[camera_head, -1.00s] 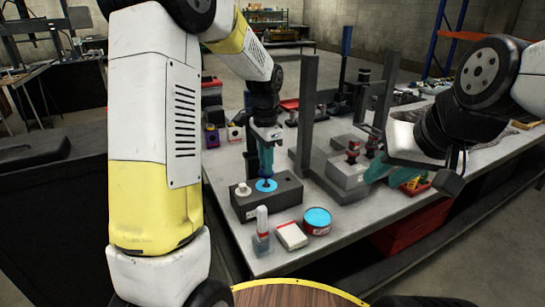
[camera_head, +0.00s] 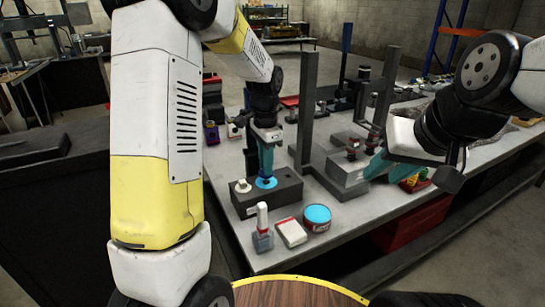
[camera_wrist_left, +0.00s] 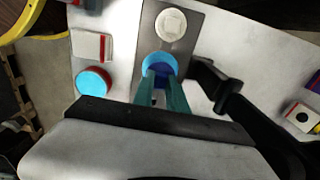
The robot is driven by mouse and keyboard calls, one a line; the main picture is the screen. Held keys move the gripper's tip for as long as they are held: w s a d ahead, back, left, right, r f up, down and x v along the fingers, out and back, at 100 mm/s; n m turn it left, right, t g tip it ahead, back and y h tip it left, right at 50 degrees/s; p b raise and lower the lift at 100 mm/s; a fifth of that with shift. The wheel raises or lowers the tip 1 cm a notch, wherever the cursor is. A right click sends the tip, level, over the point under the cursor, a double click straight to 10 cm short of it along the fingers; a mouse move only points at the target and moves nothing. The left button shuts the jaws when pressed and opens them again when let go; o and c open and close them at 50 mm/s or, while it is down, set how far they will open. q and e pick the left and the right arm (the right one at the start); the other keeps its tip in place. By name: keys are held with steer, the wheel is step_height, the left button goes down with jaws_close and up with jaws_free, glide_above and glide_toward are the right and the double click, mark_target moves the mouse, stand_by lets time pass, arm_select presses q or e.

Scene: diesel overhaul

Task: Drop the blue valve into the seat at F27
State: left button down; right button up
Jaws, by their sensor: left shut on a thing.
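My left gripper (camera_head: 266,174) points down over a dark block (camera_head: 285,195) and is shut on the blue valve (camera_head: 267,178). The valve is mostly hidden by the fingers; only a little dark blue shows at the fingertips. Directly under it is a light blue round seat (camera_head: 260,184) on the block's top. In the left wrist view, the fingers (camera_wrist_left: 160,84) reach to the light blue ring (camera_wrist_left: 148,62), with darker blue inside it. I cannot tell how deep the valve sits. No F27 label is readable. My right gripper (camera_head: 376,166) has teal fingers near a grey fixture; its opening is unclear.
A white round piece (camera_head: 243,186) sits on the same block, left of the blue seat. In front stand a bottle (camera_head: 262,232), a white-and-red box (camera_head: 291,232) and a blue-topped tin (camera_head: 317,217). A grey fixture with an upright post (camera_head: 306,115) stands to the right.

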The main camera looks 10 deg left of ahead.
arm_select(q)
steer(key=shift+f, duration=0.15)
steer(key=shift+f, duration=0.35)
steer(key=shift+f, duration=0.35)
steer(key=shift+f, duration=0.35)
steer(key=shift+f, duration=0.15)
stand_by(0.6)
steer(key=c, duration=0.9)
jaws_free()
steer(key=shift+o, duration=0.2)
